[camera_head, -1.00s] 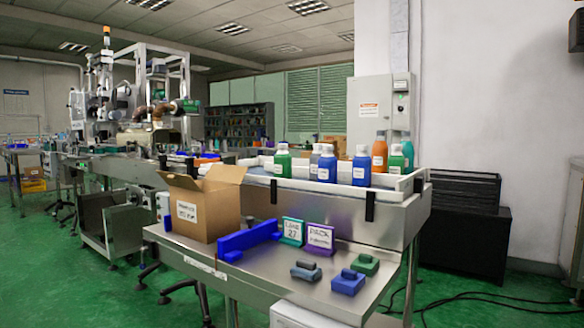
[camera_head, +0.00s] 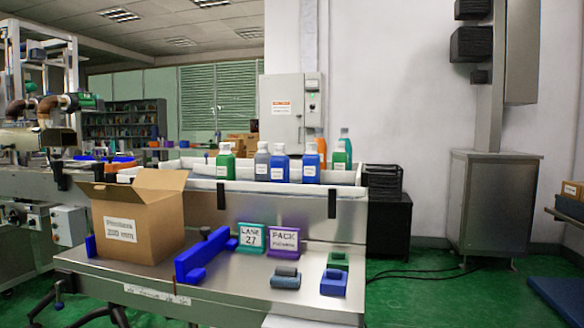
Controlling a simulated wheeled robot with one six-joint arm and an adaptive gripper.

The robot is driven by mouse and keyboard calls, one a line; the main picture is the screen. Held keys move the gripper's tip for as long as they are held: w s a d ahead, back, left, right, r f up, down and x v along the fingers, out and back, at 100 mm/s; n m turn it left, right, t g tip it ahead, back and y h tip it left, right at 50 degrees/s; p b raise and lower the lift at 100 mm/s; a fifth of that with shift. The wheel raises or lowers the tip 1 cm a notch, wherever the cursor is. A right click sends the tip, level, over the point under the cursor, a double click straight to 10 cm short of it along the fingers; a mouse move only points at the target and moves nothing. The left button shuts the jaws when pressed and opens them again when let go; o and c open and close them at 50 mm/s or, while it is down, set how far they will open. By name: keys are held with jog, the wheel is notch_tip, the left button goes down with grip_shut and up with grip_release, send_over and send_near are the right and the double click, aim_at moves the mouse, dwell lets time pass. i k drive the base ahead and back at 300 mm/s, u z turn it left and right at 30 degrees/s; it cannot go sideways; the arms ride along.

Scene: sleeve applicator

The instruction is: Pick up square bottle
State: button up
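Several labelled bottles with pale caps stand upright in a white-railed tray (camera_head: 262,187) at the back of the steel table. From left to right are a green bottle (camera_head: 226,166), a grey bottle (camera_head: 262,164), a blue bottle (camera_head: 280,168), a second blue bottle (camera_head: 311,168), an orange bottle (camera_head: 321,148), another green bottle (camera_head: 340,160) and a teal bottle (camera_head: 346,143). At this size I cannot tell which is square. The rail hides the bottle bottoms. My gripper is not in view.
An open cardboard box (camera_head: 140,225) stands on the front steel table (camera_head: 230,285). A blue bracket (camera_head: 203,255), sign blocks (camera_head: 283,241) and small blue and green blocks (camera_head: 333,282) lie right of it. A steel cabinet (camera_head: 490,205) stands at right; green floor lies between.

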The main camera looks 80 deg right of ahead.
aim_at(262, 158)
jog(key=z, duration=1.95)
